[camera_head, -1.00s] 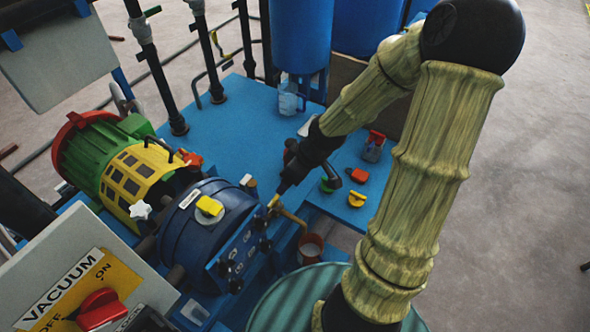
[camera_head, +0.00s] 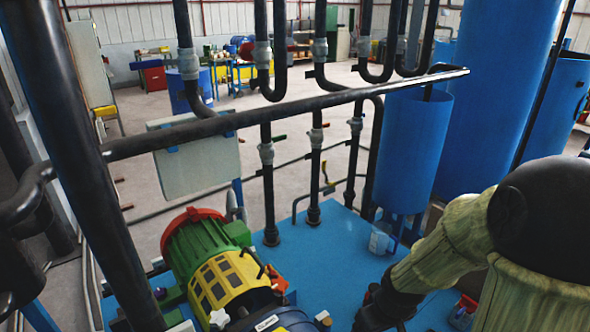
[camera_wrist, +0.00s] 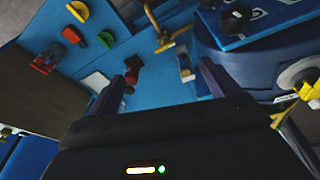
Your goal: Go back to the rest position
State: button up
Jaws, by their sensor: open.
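My gripper (camera_wrist: 160,80) shows in the wrist view with its two dark fingers apart and nothing between them. It is above the blue bench (camera_wrist: 125,50), close to the rounded dark blue vessel (camera_wrist: 230,82). A brass valve with a thin pipe (camera_wrist: 168,42) lies beyond the fingertips. A dark red cup (camera_wrist: 132,70) shows near the left finger. In the head view only my arm's upper links and dark wrist show at lower right; the fingertips are below the picture edge.
Yellow (camera_wrist: 77,10), red (camera_wrist: 71,36) and green (camera_wrist: 106,39) handles stand on the bench. A green motor (camera_head: 205,245) with a yellow guard (camera_head: 222,283) sits at lower left in the head view. A dark horizontal pipe (camera_head: 290,108), vertical pipes and blue tanks (camera_head: 412,150) stand around the bench.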

jog(key=s+a+r+m+p, duration=0.1)
jog(key=s+r+m+p, duration=0.1)
jog(key=r, duration=0.3)
jog(key=s+a+r+m+p, duration=0.1)
jog(key=s+r+m+p, duration=0.1)
jog(key=r, duration=0.3)
jog(key=shift+s+a+r+p, duration=0.15)
jog(key=shift+a+r+p, duration=0.15)
jog(key=shift+r+p, duration=0.05)
